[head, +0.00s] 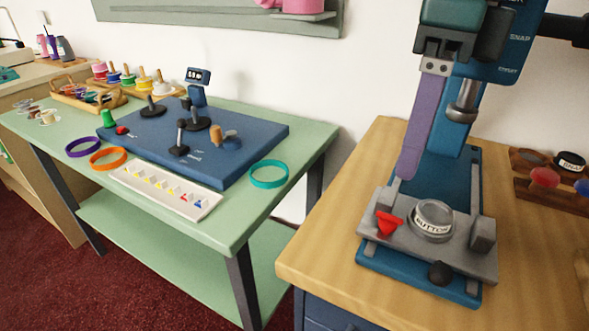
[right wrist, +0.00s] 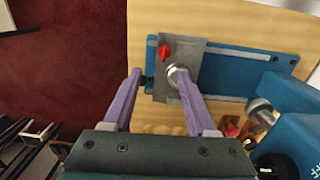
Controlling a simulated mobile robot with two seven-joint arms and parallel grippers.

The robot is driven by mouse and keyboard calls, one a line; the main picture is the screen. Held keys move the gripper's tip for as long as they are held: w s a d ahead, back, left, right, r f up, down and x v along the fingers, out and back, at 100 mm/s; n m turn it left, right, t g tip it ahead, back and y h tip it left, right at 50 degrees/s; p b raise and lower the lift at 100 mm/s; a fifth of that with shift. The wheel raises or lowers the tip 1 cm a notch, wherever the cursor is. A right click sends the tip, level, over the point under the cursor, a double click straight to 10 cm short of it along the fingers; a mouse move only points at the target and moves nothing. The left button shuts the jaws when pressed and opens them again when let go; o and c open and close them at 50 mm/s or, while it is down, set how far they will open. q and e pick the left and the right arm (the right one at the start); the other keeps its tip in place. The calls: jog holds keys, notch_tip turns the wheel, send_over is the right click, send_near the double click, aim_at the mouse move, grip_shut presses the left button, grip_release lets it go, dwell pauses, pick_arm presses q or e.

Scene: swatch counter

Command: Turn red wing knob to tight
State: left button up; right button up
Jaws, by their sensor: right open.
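The red wing knob (head: 388,224) sits on the left part of the grey plate (head: 455,250) of the blue button press, left of the round silver die marked BUTTON (head: 433,219). In the right wrist view the knob (right wrist: 164,52) shows small, near the plate's upper left corner. My right gripper (head: 408,173) is open, with purple fingers pointing down above the press. One finger shows clearly in the head view; both show in the right wrist view (right wrist: 158,76), spread apart with nothing held. The fingertips appear above the knob and apart from it. My left gripper is not in view.
The press's blue column stands close behind the right gripper. A black ball knob (head: 440,273) is at the plate's front. A wooden rack (head: 535,195) stands on the right. A green table (head: 230,235) with another device is on the left. The wooden counter's left front is clear.

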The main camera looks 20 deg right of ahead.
aim_at(398, 218)
jog(key=f, duration=1)
jog(key=shift+s+d, duration=0.1)
jog(key=shift+d, duration=0.3)
grip_shut()
